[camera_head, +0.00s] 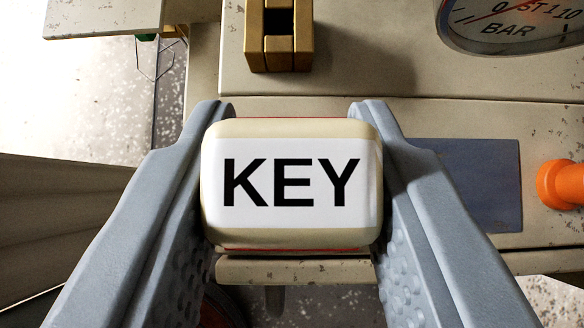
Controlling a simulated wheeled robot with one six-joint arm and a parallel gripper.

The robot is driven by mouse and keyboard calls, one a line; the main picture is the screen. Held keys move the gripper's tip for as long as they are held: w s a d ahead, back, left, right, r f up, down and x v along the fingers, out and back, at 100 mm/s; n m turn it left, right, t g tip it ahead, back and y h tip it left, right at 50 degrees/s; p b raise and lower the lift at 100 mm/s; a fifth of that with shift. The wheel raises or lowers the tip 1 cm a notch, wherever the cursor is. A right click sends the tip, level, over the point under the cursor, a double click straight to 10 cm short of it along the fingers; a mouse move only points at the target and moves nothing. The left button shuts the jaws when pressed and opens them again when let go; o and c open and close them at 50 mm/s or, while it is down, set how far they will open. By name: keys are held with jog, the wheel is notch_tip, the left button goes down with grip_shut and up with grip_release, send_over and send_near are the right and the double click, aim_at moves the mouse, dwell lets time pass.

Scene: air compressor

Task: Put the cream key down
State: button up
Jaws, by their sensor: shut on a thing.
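The cream key (290,232) is a rounded block with a white label reading "KEY" in black letters. It sits in the middle of the view between the two grey fingers of my gripper (291,185). Both fingers press against its left and right sides, so the gripper is shut on it. The key hides part of the cream surface behind it. Whether its underside touches anything cannot be told.
Behind the key is a cream panel (330,108). A brass slotted block (279,50) stands at the top middle, and a pressure gauge (515,22) marked BAR is at the top right. A blue-grey plate (470,185) and an orange knob (562,184) lie at the right.

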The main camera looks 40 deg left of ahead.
aim_at(292, 182)
jog(key=shift+f, duration=1.6)
jog(key=shift+f, duration=0.1)
jog(key=o, duration=1)
jog(key=shift+c, duration=0.2)
jog(key=shift+s+d+r, duration=0.15)
jog(key=shift+r, duration=0.2)
jog(key=v, duration=1.1)
jog(key=shift+s, duration=0.2)
jog(key=shift+d+r, duration=0.1)
